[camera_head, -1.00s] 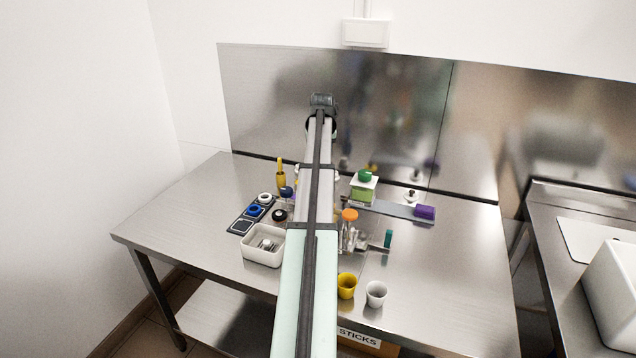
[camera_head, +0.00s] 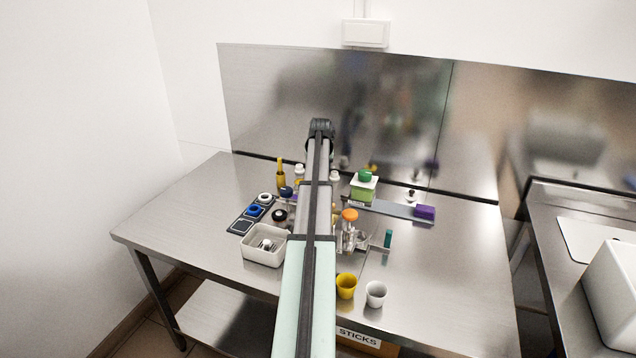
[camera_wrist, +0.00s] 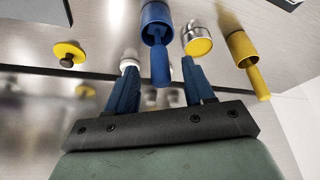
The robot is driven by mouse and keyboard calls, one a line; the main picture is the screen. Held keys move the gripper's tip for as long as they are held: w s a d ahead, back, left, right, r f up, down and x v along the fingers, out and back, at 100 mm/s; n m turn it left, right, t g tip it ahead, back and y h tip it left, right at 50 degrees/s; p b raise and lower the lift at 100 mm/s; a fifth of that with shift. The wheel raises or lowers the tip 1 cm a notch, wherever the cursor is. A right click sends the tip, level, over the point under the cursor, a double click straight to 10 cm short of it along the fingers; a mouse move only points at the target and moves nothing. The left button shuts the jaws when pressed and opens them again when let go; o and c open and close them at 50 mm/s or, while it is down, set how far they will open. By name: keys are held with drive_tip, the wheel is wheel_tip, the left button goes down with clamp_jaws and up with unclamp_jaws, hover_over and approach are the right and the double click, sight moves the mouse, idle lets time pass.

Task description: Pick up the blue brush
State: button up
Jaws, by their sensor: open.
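The blue brush (camera_wrist: 160,68) shows in the wrist view, its handle sticking out of a blue cup-shaped holder (camera_wrist: 156,18). My gripper (camera_wrist: 160,63) is open, with one blue finger on each side of the handle in the picture. I cannot tell how far the handle is from the fingers in depth. In the head view my arm covers the middle of the table, and I cannot make out the blue brush there.
A yellow brush in its holder (camera_wrist: 243,48) and a metal cup with a yellow face (camera_wrist: 197,38) are close by; the yellow brush also shows in the head view (camera_head: 281,175). A white box (camera_head: 262,258) and yellow cup (camera_head: 346,286) stand nearer. The table's left side is clear.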

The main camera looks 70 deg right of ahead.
drive_tip(key=x, duration=0.3)
drive_tip(key=shift+w+d+f, duration=0.1)
drive_tip(key=shift+d+f, duration=0.05)
clamp_jaws()
idle(0.3)
